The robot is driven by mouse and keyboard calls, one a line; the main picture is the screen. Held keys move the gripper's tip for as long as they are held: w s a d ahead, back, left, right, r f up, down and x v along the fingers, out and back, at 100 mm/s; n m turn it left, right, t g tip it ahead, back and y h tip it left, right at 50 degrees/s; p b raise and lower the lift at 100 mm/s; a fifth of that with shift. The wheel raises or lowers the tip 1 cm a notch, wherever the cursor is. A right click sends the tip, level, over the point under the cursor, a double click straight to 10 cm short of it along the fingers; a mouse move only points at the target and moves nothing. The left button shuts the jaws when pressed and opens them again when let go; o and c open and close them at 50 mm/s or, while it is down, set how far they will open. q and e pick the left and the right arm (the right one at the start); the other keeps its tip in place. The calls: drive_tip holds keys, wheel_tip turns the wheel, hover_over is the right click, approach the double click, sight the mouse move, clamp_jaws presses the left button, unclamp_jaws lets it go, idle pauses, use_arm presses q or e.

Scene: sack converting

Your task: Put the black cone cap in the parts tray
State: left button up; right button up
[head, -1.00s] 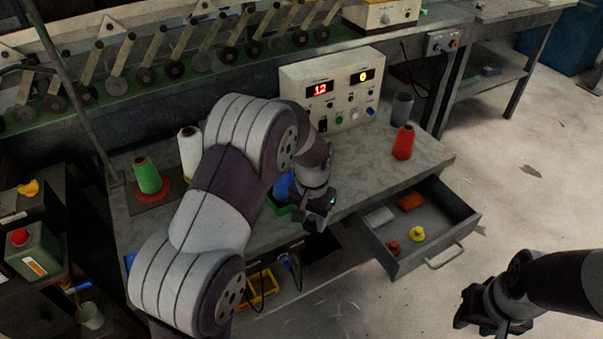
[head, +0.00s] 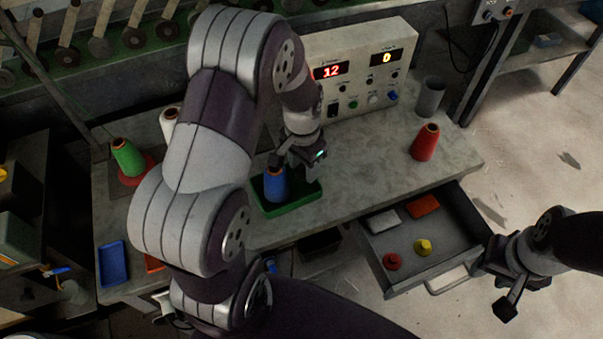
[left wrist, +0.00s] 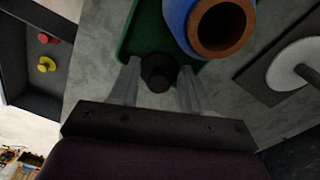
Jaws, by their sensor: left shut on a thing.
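The black cone cap (left wrist: 157,72) is between the fingers of my left gripper (left wrist: 158,88) in the left wrist view. My left gripper (head: 280,160) is shut on it, just above the green tray (head: 297,203). A blue thread cone (head: 275,186) stands in that tray, beside and below the cap. The tray (left wrist: 133,38) and the cone (left wrist: 192,18) also show in the left wrist view. I cannot tell whether the cap touches the tray. My right gripper (head: 497,285) is open and empty, right of the drawer and off the table.
The open drawer (head: 453,242) holds a red cap (head: 392,261), a yellow cap (head: 423,247) and flat pieces. A red cone (head: 425,143) and a grey cup (head: 430,98) stand at the right. A control box (head: 355,70) stands behind. A blue tray (head: 113,263) lies at the left.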

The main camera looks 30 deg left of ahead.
sight(301, 171)
use_arm(q)
drive_tip(key=f, duration=0.3)
drive_tip(key=shift+s+a+f, duration=0.15)
drive_tip(key=shift+s+f, duration=0.2)
drive_tip(key=shift+f, duration=0.05)
drive_tip(key=shift+w+f, duration=0.1)
drive_tip(key=shift+f, duration=0.15)
drive_tip(key=o, duration=1)
drive_tip(key=shift+f, duration=0.1)
wheel_tip(301, 171, up, 12)
drive_tip(key=shift+a+f, duration=0.1)
drive_tip(key=shift+f, duration=0.05)
drive_tip(key=s+d+n, duration=0.1)
drive_tip(key=s, duration=0.2)
drive_tip(key=s+d+n+t, duration=0.1)
drive_tip(key=s+d, duration=0.1)
drive_tip(key=s, duration=0.1)
drive_tip(key=s+d+n, duration=0.1)
drive_tip(key=s+d, duration=0.1)
drive_tip(key=s, duration=0.1)
drive_tip(key=shift+d+r+n, duration=0.2)
drive_tip(key=shift+d+n, duration=0.05)
drive_tip(key=shift+n, duration=0.05)
